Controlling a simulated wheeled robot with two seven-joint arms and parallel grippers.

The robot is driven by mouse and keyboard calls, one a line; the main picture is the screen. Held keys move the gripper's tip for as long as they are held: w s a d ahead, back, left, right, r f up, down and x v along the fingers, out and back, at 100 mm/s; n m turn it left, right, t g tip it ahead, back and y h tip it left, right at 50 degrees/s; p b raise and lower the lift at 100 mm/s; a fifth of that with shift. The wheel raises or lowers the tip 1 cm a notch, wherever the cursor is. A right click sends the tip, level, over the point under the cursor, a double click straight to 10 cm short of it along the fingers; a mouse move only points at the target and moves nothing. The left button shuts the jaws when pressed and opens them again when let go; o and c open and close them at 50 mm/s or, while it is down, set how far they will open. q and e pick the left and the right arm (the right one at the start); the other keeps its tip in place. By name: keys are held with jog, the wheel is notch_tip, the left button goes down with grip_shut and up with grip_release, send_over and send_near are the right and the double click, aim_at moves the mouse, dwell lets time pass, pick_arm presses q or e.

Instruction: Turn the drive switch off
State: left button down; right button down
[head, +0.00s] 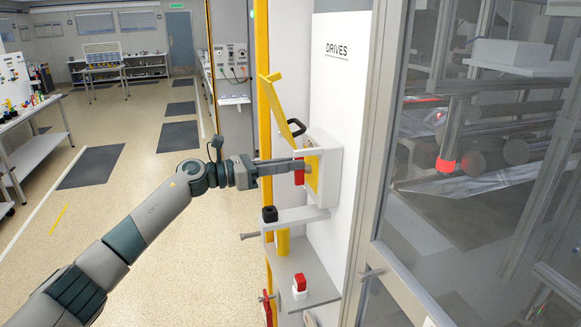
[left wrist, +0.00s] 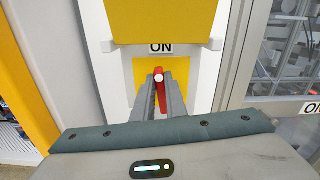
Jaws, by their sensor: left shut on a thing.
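The drive switch is a grey box (head: 327,172) with a yellow face on the white cabinet, under the "DRIVES" label (head: 337,50). Its red handle (head: 299,171) also shows in the left wrist view (left wrist: 158,74), just below the "ON" mark (left wrist: 161,48). My left gripper (head: 294,166) reaches it from the left, with its fingers shut on the red handle. The fingers hide part of the handle and of the yellow plate (left wrist: 181,68) in the left wrist view. My right gripper is in neither view.
A yellow flap (head: 281,100) stands raised above the switch, with a black padlock-like loop (head: 297,128) beside it. Below are a grey shelf (head: 308,288) with a red and white block (head: 299,286), and a bracket (head: 297,218). A glazed machine door (head: 470,200) stands right. The left floor is open.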

pick_arm(q)
jog(key=n, duration=0.2)
jog(key=n+b, duration=0.1)
jog(key=n, duration=0.1)
jog(key=shift+w+a+f, duration=0.1)
jog(key=shift+w+a, duration=0.05)
jog(key=shift+w, duration=0.2)
jog(key=n, duration=0.4)
jog(key=shift+w+f, duration=0.15)
jog(key=shift+w, duration=0.1)
jog(key=n, duration=0.1)
jog(key=n+p, duration=0.1)
jog(key=n, duration=0.1)
jog(key=shift+w+a+f+n, duration=0.15)
jog(key=shift+f+n, duration=0.05)
jog(key=shift+n, duration=0.1)
jog(key=n, duration=0.1)
jog(key=n+p, duration=0.1)
jog(key=n, duration=0.1)
jog(key=shift+w+f, duration=0.1)
jog(key=shift+f, duration=0.15)
jog(key=shift+f+n+p, duration=0.2)
jog(key=shift+n+p, duration=0.4)
jog(key=shift+n, duration=0.4)
jog(key=c, duration=1.8)
grip_release()
jog(key=shift+f, duration=0.1)
